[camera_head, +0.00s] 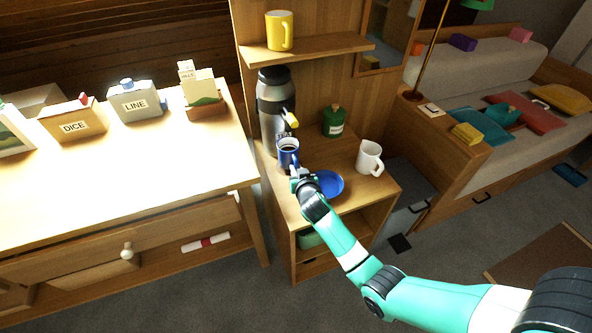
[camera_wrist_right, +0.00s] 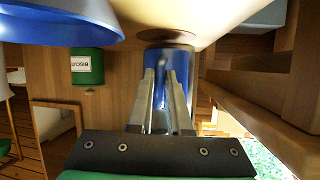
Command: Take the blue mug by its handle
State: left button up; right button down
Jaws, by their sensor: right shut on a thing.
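The blue mug (camera_head: 288,150) stands upright on the wooden stand, in front of the steel flask; its inside looks dark. My right gripper (camera_head: 297,173) reaches its near side from the lower right. In the right wrist view the blue mug (camera_wrist_right: 182,62) is straight ahead, and the two fingers of my right gripper (camera_wrist_right: 162,85) are close together against it, shut on its handle. The handle is mostly hidden between the fingers. My left gripper is in neither view.
A blue plate (camera_head: 328,184) lies right beside my gripper. A white mug (camera_head: 369,158) stands further right, and a green canister (camera_head: 333,121) behind. The steel flask (camera_head: 271,97) rises just behind the blue mug. A shelf (camera_head: 325,47) with a yellow mug (camera_head: 280,31) hangs above.

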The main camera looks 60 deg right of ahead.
notch_tip(320, 180, up, 2)
jog(key=shift+r+p, duration=0.1)
jog(key=shift+p, duration=0.3)
jog(key=shift+s+a+p, duration=0.6)
jog(key=shift+s+a, duration=0.25)
jog(key=shift+a, duration=0.25)
jog(key=s+a+p, duration=0.2)
jog(key=s+a, duration=0.8)
jog(key=a, duration=0.1)
jog(key=shift+a+f+p, duration=0.25)
jog(key=shift+f+p, duration=0.05)
jog(key=shift+p, duration=0.1)
